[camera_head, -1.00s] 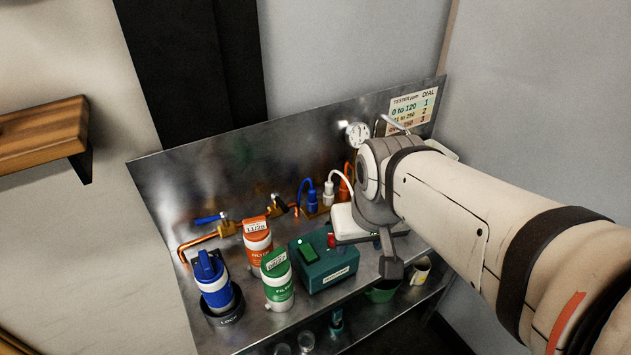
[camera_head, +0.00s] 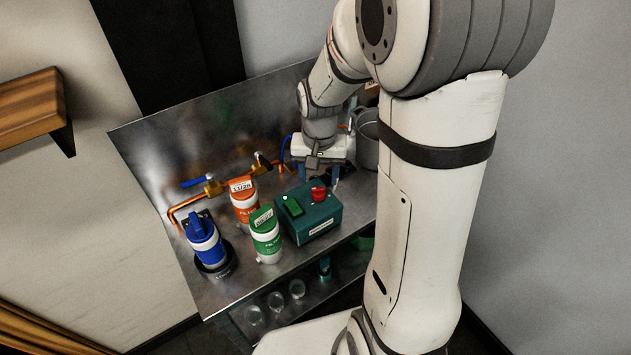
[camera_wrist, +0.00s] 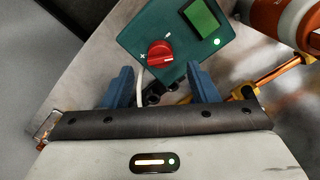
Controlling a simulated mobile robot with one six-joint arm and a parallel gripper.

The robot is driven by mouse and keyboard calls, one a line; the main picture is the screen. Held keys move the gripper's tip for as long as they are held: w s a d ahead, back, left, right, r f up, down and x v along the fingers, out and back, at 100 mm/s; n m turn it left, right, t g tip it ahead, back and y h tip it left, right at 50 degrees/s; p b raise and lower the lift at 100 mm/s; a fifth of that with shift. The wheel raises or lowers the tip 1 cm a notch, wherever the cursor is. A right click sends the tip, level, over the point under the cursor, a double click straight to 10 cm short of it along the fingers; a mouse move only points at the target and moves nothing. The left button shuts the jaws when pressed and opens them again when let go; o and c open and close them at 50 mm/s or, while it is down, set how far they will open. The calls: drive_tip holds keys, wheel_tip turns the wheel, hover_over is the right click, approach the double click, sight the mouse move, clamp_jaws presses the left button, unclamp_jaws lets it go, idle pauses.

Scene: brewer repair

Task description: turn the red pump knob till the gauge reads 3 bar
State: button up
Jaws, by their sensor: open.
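The red knob (camera_head: 319,194) sits on the top face of a teal box (camera_head: 322,219), beside a green panel (camera_head: 293,206). In the wrist view the knob (camera_wrist: 161,54) has a pale pointer line towards its right side. My gripper (camera_head: 321,178) is open, with its blue fingers pointing down just behind the knob in the head view. In the wrist view the knob shows beyond the gap between the fingertips (camera_wrist: 161,76), and nothing is between the fingers. The gauge is not visible in either view now; my arm covers that part of the back panel.
An orange filter (camera_head: 243,204), a green filter (camera_head: 265,238) and a blue-topped canister (camera_head: 203,240) stand left of the box. Copper pipes with a blue-handled valve (camera_head: 207,184) run behind them. A grey pot (camera_head: 367,150) stands right of my gripper. Glasses (camera_head: 276,301) sit on the lower shelf.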

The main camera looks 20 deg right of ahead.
sight(319, 189)
wheel_tip(319, 189, down, 5)
drive_tip(key=shift+f, duration=0.1)
idle(0.3)
drive_tip(key=c, duration=1)
drive_tip(key=shift+o, duration=0.2)
drive_tip(key=shift+n+b, duration=0.3)
drive_tip(key=shift+n, duration=1.2)
drive_tip(key=o, duration=1)
drive_tip(key=shift+c, duration=0.2)
